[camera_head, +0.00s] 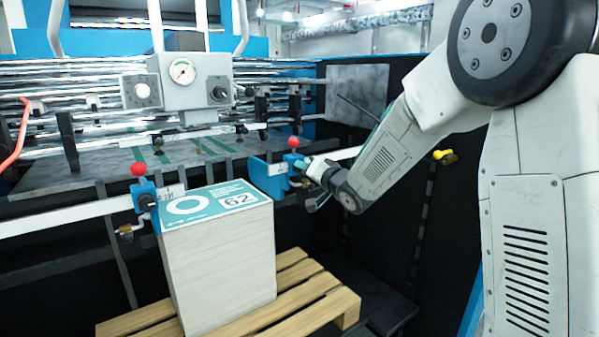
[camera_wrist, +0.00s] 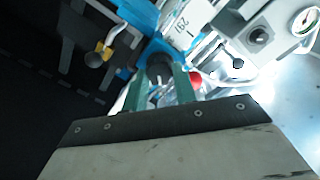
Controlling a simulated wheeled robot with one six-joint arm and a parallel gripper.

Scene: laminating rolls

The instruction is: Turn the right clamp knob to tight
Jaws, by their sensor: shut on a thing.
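The right clamp (camera_head: 266,178) is a blue block on the pale rail, with a red ball on top. My gripper (camera_head: 299,165) reaches it from the right, and the fingers hide its knob there. In the wrist view the dark round knob (camera_wrist: 160,66) sits between the two green fingers of my gripper (camera_wrist: 164,84), which are shut on it. The knob's tight or loose marking cannot be read. The clamp's blue body (camera_wrist: 146,16) and the red ball (camera_wrist: 195,79) show around it.
The left clamp (camera_head: 146,196) stands further along the rail. A tall paper stack (camera_head: 220,265) marked 62 stands on a wooden pallet (camera_head: 335,302) below. A gauge box (camera_head: 190,82) and metal rollers lie behind. A brass handle (camera_wrist: 113,32) hangs beside the clamp in the wrist view.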

